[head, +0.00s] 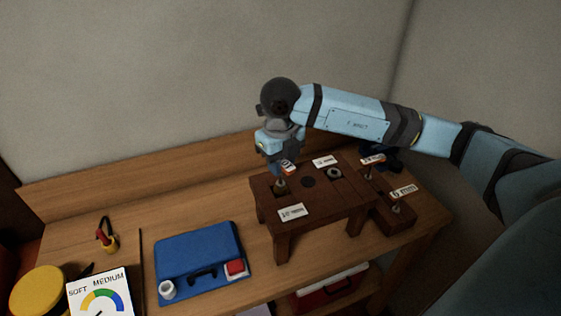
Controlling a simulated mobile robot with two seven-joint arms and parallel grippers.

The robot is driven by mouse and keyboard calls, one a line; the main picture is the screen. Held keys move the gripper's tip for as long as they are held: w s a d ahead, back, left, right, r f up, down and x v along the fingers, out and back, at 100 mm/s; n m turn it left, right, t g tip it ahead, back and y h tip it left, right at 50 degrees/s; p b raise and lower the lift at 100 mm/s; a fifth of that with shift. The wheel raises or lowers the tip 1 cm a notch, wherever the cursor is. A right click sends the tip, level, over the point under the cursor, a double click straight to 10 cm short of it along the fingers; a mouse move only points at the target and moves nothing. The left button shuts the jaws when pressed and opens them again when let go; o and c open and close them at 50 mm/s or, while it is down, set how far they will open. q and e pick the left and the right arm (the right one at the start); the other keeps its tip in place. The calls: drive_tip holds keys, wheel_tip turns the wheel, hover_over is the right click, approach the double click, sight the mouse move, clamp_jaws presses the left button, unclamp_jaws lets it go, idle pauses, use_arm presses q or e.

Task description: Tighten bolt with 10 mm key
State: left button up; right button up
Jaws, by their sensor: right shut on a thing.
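A dark brown wooden stand (310,213) stands on the bench. A white label (291,211), apparently reading 10 mm, lies at its front left. A bolt (280,186) sits in a recess behind that label. My right gripper (277,172) points down over this recess. The gripper partly hides the key, so I cannot tell whether the key is seated on the bolt. My left gripper is not in view.
Another key stands at the stand's right, with a metal shaft (396,206) below a label (403,191). A second orange-topped key (373,160) is behind it. A blue case (199,262), a gauge card (100,296) and a yellow round thing (38,290) lie left. Bench between is clear.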

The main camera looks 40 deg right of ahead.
drive_tip(key=m, duration=0.6)
drive_tip(key=shift+p, duration=0.3)
drive_tip(key=o, duration=1)
drive_tip(key=shift+c, duration=0.2)
drive_tip(key=shift+r+p, duration=1.95)
drive_tip(key=shift+r, duration=1.65)
drive_tip(key=shift+f, duration=0.1)
